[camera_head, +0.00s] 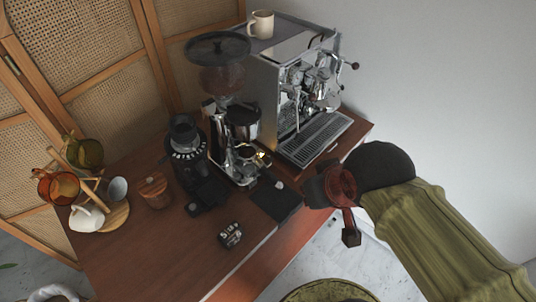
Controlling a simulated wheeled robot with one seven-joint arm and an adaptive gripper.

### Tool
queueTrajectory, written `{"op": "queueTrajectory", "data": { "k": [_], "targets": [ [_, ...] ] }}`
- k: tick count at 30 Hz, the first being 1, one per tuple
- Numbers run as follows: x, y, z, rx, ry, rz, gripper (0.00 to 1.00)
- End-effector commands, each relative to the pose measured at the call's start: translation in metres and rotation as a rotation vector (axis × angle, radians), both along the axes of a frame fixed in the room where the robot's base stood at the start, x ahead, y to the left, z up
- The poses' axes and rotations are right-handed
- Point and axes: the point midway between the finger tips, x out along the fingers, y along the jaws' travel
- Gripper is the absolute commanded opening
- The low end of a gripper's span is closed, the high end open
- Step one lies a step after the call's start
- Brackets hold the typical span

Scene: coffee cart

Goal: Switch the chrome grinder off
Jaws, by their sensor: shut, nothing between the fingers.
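The chrome grinder (243,122) stands upright on the wooden cart, left of the espresso machine. It has a wide dark lid (217,47) over a tinted hopper (222,78). A small glow shows near its lower right side, and its power switch is too small to make out. My gripper (351,238) is shut and empty, pointing down to the right of the cart's front edge. It is apart from the grinder, with the black mat between them in the picture.
The espresso machine (275,75) stands behind, with a cup (261,24) on top. A black grinder (187,150) is left of the chrome one. A black mat (275,199) and a small dark block (230,235) lie in front. A mug stand (113,218) is at left. The front-left wood is clear.

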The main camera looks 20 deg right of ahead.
Motion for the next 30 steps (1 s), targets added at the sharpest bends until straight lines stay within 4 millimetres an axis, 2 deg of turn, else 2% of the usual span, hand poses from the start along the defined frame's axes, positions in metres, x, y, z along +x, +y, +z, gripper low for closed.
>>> {"op": "queueTrajectory", "data": {
  "k": [5, 12, 18, 24, 30],
  "targets": [
    [0.022, -0.015, 0.017, -0.043, -0.010, -0.021, 0.00],
    [0.088, -0.056, 0.053, -0.168, -0.050, -0.047, 0.00],
    [0.144, -0.083, 0.075, -0.252, -0.090, -0.021, 0.00],
    [0.196, -0.098, 0.085, -0.300, -0.124, 0.043, 0.00],
    [0.239, -0.100, 0.083, -0.305, -0.149, 0.136, 0.00]
  ]
}}
